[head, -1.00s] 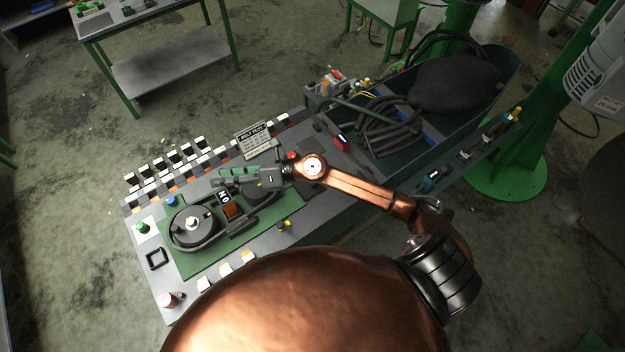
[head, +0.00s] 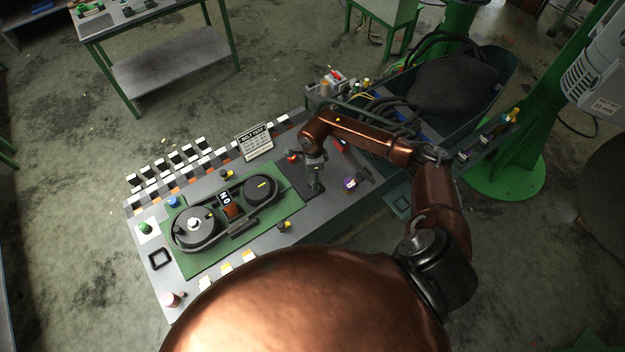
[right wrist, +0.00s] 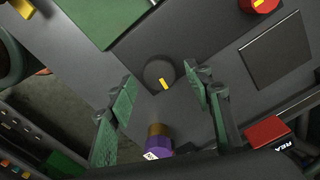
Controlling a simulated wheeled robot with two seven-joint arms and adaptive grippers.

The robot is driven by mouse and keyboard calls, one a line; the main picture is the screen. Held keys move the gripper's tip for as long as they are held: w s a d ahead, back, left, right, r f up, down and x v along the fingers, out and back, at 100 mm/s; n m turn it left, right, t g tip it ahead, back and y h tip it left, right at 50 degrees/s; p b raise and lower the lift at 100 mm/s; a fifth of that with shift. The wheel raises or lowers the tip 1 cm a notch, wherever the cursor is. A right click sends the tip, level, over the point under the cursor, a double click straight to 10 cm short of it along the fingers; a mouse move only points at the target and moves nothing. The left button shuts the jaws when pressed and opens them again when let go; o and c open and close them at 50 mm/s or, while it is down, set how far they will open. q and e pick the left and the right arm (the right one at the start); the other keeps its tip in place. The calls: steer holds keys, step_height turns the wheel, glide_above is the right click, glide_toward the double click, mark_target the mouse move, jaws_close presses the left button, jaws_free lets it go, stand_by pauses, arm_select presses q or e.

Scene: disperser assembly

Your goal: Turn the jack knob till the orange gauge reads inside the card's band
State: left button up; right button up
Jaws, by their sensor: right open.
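The card headed "BELT TEST" (head: 255,142) stands at the bench's far edge; its small print is unreadable. The orange gauge (head: 232,211) lies between two black belt pulleys; I cannot read its level. A round dark knob with a yellow mark (right wrist: 160,74) stands on a dark plate in the right wrist view. A smaller black-and-yellow knob (head: 284,225) sits by the green board's near edge. I cannot tell which is the jack knob. My right gripper (head: 315,187) points down over the dark plate, open, its green fingers (right wrist: 161,76) either side of the dark knob. My left gripper is not in view.
A purple-and-brown cylinder (right wrist: 158,143) is close to the fingers; purple also shows in the head view (head: 350,184). A red knob (right wrist: 258,4) and a flat dark square (right wrist: 277,50) are nearby. The green board (head: 200,262) lies left of the gripper.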

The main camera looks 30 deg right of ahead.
steer(key=shift+f, duration=1.3)
steer(key=shift+c, duration=0.6)
steer(key=c, duration=1)
steer(key=shift+c, duration=0.2)
